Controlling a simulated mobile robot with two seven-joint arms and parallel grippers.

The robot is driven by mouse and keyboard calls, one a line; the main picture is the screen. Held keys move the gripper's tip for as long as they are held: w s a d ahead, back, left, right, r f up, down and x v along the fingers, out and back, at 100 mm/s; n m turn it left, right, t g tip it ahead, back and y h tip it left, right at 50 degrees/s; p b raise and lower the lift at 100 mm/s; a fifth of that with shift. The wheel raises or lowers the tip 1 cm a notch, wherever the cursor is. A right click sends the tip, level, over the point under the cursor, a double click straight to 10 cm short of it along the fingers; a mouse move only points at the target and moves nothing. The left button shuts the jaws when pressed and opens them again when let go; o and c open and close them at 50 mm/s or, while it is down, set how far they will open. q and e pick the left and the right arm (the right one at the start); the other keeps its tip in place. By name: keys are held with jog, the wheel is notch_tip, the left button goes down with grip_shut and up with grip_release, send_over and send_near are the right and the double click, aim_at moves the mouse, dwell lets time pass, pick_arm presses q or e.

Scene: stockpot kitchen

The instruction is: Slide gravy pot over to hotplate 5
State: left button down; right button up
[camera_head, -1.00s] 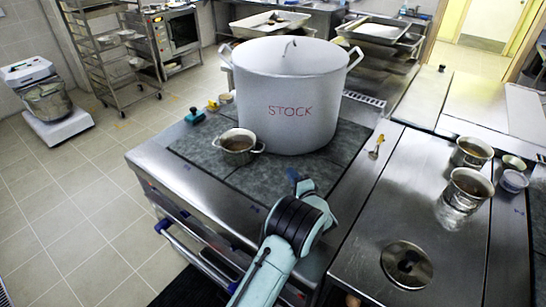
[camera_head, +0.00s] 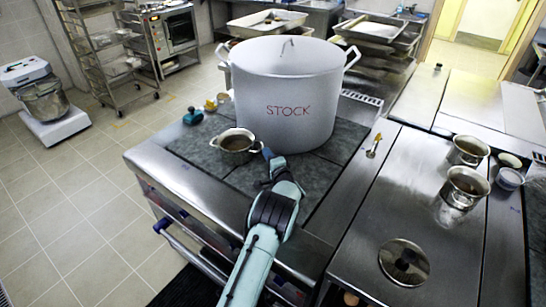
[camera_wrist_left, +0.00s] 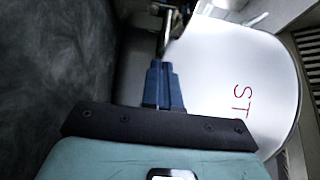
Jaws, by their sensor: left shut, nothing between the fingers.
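The gravy pot (camera_head: 236,146) is a small two-handled metal pot with brown contents. It stands on the dark hotplate surface (camera_head: 215,176) in front of the large white stockpot marked STOCK (camera_head: 288,95). My left gripper (camera_head: 268,154) is just right of the gravy pot, by its right handle, and close to the stockpot's base. I cannot tell whether it touches either pot. In the left wrist view the blue fingers (camera_wrist_left: 163,85) are together and empty, with the white stockpot wall (camera_wrist_left: 235,85) beside them. Hotplate 5's number is not readable. My right gripper is not in view.
Two small metal pots (camera_head: 466,187) and small bowls stand on the steel counter to the right, near a round lid (camera_head: 404,262). A teal object (camera_head: 193,116) lies on the stove's back left edge. The dark plates in front are clear.

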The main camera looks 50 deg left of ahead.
aim_at(251, 148)
pick_arm(q)
jog(key=s+a, duration=0.1)
jog(key=a, duration=0.1)
jog(key=s+a+p, duration=0.1)
jog(key=s+a, duration=0.1)
jog(key=a, duration=0.1)
jog(key=shift+s+a+r+p, duration=0.2)
jog(key=shift+a+r+p, duration=0.05)
jog(key=shift+a+p, duration=0.1)
jog(key=s+a, duration=0.2)
jog(key=a, duration=0.2)
jog(key=s+a, duration=0.3)
jog(key=a, duration=0.1)
jog(key=s+a+p, duration=0.1)
jog(key=s+a, duration=0.1)
jog(key=a, duration=0.2)
jog(key=shift+s+a+f, duration=0.25)
jog(key=shift+s+a, duration=0.1)
jog(key=shift+s, duration=0.05)
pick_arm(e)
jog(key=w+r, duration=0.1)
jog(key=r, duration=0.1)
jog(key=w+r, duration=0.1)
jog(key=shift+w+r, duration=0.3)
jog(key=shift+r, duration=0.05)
pick_arm(q)
jog(key=shift+d, duration=0.1)
